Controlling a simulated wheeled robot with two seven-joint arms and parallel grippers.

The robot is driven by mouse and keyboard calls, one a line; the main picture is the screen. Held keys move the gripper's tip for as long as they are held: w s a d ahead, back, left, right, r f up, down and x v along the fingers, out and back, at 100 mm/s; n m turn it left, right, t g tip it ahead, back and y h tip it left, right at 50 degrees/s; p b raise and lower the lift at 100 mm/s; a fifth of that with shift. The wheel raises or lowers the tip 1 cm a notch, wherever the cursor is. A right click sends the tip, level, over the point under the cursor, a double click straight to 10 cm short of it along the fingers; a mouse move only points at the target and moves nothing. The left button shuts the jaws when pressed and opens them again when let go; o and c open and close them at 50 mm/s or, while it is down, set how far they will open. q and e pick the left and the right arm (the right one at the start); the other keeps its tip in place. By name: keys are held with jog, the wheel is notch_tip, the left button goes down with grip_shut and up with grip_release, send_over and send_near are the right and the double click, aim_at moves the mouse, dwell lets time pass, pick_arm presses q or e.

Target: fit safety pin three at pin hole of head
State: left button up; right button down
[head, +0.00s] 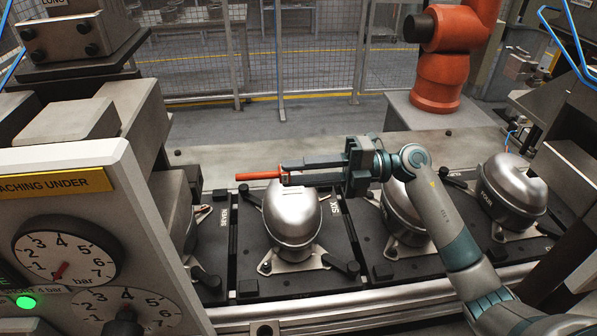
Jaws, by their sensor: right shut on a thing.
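My right gripper (284,173) reaches in from the right and is shut on a red pin (258,176). The pin lies level and points left, above the back edge of a silver compressor (292,212). The pin's tip is apart from the machine at the left, with open space between them. The machine's grey head (125,105) stands at the left edge; I cannot make out a pin hole in it. My left gripper does not show.
More compressors (508,190) sit on dark pallets (330,282) along the conveyor. A panel with pressure gauges (65,258) fills the lower left. An orange robot arm (438,75) and a mesh fence (320,45) stand behind. The air above the back ledge (240,150) is clear.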

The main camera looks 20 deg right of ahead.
aim_at(270, 172)
jog(key=shift+d, duration=0.1)
jog(key=shift+p+x, duration=0.55)
jog(key=shift+x, duration=1)
jog(key=shift+p+x, duration=0.35)
jog(key=shift+x, duration=1.05)
jog(key=shift+p, duration=0.35)
jog(key=p+x, duration=0.3)
jog(key=x, duration=0.5)
jog(key=shift+a, duration=0.35)
dwell(3.5)
